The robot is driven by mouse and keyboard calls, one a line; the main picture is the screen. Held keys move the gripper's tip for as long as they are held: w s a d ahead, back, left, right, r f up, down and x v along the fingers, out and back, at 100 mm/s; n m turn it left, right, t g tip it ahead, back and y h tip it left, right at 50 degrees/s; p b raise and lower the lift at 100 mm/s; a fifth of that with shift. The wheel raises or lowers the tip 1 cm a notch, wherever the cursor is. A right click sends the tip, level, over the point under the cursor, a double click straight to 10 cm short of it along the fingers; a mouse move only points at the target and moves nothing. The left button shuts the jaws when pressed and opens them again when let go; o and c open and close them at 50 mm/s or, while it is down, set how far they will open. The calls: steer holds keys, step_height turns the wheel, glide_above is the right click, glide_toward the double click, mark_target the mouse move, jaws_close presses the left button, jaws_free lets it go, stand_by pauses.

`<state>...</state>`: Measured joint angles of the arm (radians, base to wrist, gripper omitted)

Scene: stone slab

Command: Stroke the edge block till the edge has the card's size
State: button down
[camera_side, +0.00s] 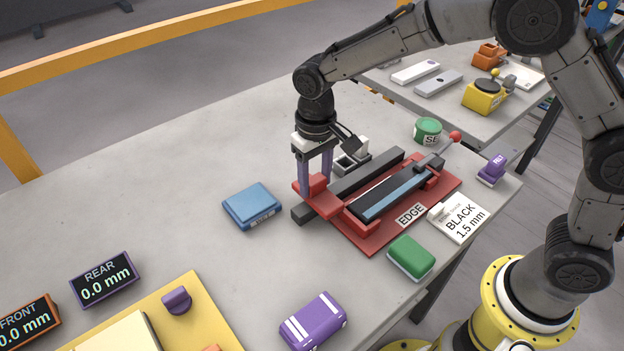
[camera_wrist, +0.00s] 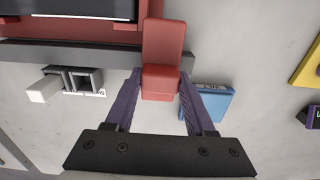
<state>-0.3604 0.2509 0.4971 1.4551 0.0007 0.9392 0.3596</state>
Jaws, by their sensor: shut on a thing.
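My gripper (camera_side: 314,178) is shut on a red block (camera_side: 318,184), its purple fingers on both sides. In the wrist view the red block (camera_wrist: 163,42) sits between the fingertips (camera_wrist: 161,84) and reaches across a dark grey bar (camera_wrist: 100,54). The bar lies along the back of a red fixture (camera_side: 372,240) labelled EDGE. A long dark piece with a blue strip (camera_side: 398,192) lies in the fixture, below a lever with a red ball (camera_side: 454,136). The white card (camera_side: 459,219) reads BLACK 1.5 mm and lies at the fixture's right. The worked edge is too small to judge.
A blue block (camera_side: 251,206) lies left of my gripper. A dark two-cell holder (camera_side: 350,162) stands behind it. Green (camera_side: 411,258) and striped purple (camera_side: 313,321) blocks lie in front. The REAR display (camera_side: 104,279) reads 0.0 mm. The slab's left middle is clear.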

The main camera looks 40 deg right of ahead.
steer(key=d, duration=1.4)
steer(key=shift+r, duration=0.1)
steer(key=shift+a, duration=0.1)
steer(key=shift+c, duration=1.2)
jaws_free()
step_height(320, 180, up, 14)
